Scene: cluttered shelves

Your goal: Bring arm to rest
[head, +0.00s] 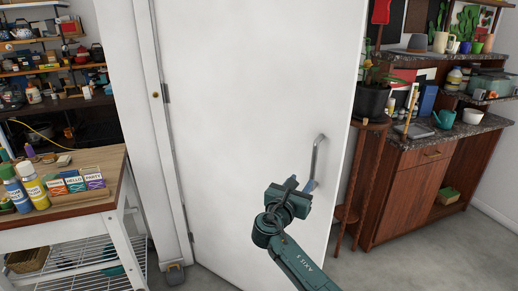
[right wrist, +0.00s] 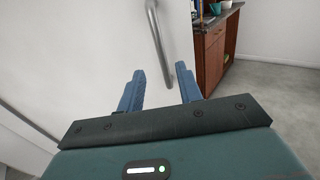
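My right arm (head: 300,262) reaches up from the bottom of the head view, with its gripper (head: 308,186) in front of a white door (head: 250,90). In the right wrist view the gripper (right wrist: 160,82) has its two blue fingers apart, with nothing held between them. A grey door handle (head: 317,158) is close to the gripper in the head view. In the right wrist view the handle (right wrist: 158,40) shows beyond and between the fingertips; I cannot tell whether they touch it. My left gripper is not in view.
A wooden-topped cart (head: 80,204) with bottles and boxes stands at the left, before full shelves (head: 45,75). At the right are a plant stand (head: 352,180) with a dark pot (head: 371,100) and a brown cabinet (head: 415,195). Grey floor (head: 450,250) is clear at lower right.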

